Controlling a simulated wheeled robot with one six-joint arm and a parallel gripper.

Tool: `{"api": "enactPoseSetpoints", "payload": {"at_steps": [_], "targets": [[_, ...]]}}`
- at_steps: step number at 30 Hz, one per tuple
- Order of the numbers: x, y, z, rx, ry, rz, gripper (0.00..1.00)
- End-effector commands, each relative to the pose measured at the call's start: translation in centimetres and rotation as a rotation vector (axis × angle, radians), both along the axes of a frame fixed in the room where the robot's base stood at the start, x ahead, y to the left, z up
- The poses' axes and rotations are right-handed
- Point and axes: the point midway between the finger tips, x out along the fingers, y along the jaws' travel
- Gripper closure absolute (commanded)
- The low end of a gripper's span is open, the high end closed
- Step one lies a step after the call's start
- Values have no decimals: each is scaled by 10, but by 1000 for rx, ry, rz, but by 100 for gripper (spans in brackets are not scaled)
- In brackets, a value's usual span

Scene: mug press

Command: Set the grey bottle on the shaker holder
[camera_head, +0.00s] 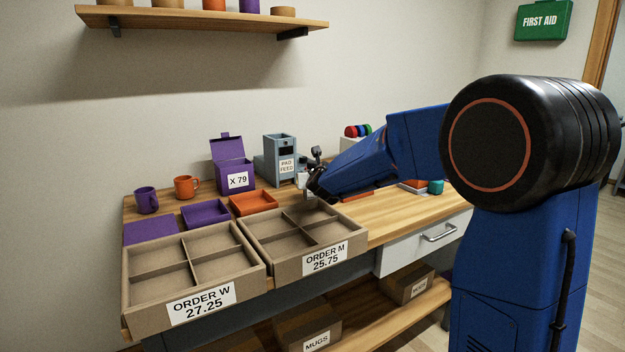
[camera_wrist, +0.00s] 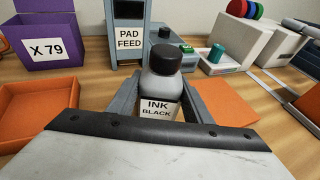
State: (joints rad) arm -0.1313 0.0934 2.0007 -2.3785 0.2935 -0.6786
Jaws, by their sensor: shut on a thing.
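The grey bottle (camera_wrist: 163,86), with a black cap and an "INK BLACK" label, stands upright between the fingers of my gripper (camera_wrist: 160,98) in the wrist view. My gripper is shut on it. In the head view my gripper (camera_head: 313,186) is over the table near the pad feed machine, and the bottle is small and partly hidden there. I cannot tell for sure which thing is the shaker holder. A white stand (camera_wrist: 225,66) with a teal cylinder (camera_wrist: 217,53) is behind and to the right of the bottle in the wrist view.
The grey-blue pad feed machine (camera_head: 280,158) stands close behind the bottle. A purple box (camera_head: 232,163) marked X 79 is to its left. A white unit with coloured discs (camera_head: 357,131) is at the back. Orange and purple trays and two divided order boxes (camera_head: 190,268) fill the front left.

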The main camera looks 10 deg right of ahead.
Motion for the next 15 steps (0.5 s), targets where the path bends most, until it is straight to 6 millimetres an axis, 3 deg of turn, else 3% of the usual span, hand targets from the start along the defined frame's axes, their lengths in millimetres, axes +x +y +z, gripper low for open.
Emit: {"api": "enactPoseSetpoints", "payload": {"at_steps": [11, 12, 14, 15], "targets": [[0, 0, -2, -1, -2, 0, 97], [0, 0, -3, 0, 0, 0, 50], [0, 0, -2, 0, -1, 0, 36], [0, 0, -2, -1, 0, 0, 36]]}}
